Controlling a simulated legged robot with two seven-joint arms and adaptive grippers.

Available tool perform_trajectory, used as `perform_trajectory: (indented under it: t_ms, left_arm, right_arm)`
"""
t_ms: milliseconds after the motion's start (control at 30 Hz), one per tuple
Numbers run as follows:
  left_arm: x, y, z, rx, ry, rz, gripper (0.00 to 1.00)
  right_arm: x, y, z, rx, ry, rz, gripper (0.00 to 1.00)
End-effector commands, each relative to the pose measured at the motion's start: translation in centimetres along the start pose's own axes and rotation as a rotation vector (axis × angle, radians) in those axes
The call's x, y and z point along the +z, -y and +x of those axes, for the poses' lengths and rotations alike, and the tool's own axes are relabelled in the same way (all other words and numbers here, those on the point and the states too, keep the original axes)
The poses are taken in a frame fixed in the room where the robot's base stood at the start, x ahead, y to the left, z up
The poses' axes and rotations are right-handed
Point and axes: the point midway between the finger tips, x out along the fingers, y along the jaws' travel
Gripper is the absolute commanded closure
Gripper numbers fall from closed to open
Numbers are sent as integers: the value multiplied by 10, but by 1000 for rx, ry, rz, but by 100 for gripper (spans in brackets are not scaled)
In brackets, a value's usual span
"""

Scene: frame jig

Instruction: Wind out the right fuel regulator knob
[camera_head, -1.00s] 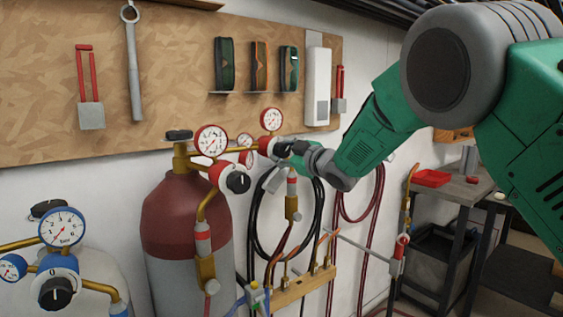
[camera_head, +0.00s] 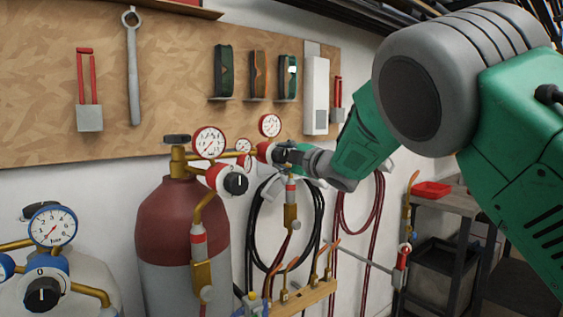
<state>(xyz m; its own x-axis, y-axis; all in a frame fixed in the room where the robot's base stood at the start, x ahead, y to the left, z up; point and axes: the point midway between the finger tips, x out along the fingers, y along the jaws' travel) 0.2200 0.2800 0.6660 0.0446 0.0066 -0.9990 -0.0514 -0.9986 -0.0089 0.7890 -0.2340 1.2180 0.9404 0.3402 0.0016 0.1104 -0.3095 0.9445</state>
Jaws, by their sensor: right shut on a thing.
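The right fuel regulator (camera_head: 264,151) has a red-rimmed body and brass pipe, with a round white gauge (camera_head: 269,125) above it. Its black knob (camera_head: 279,153) is mostly hidden by my right gripper (camera_head: 286,155), which is shut on it from the right. A second red regulator with a black knob (camera_head: 236,184) sits to the left, facing the camera, with its own gauge (camera_head: 209,142) above. Both are at the top of the dark red fuel cylinder (camera_head: 180,225). My left gripper is not in view.
A blue-ringed regulator (camera_head: 42,294) and gauge stand at the lower left. Black hose (camera_head: 262,225) and dark red hose (camera_head: 340,215) hang on the wall below my right arm. A torch rack (camera_head: 305,295) stands below.

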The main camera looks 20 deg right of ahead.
Motion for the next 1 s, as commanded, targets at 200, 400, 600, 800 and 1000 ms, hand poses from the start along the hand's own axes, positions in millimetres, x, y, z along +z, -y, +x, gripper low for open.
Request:
perform_trajectory:
  t_ms: [200,400,600,800,1000]
  left_arm:
    - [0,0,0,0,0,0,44]
    - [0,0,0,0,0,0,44]
    - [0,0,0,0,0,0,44]
    - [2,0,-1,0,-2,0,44]
    - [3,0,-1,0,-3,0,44]
  right_arm:
    - [-3,3,0,-6,-6,-3,94]
    - [-3,5,1,-8,-5,-2,45]
    - [0,5,2,-8,-2,0,44]
    - [1,4,-1,-8,1,0,44]
    - [0,3,-29,-6,1,1,44]
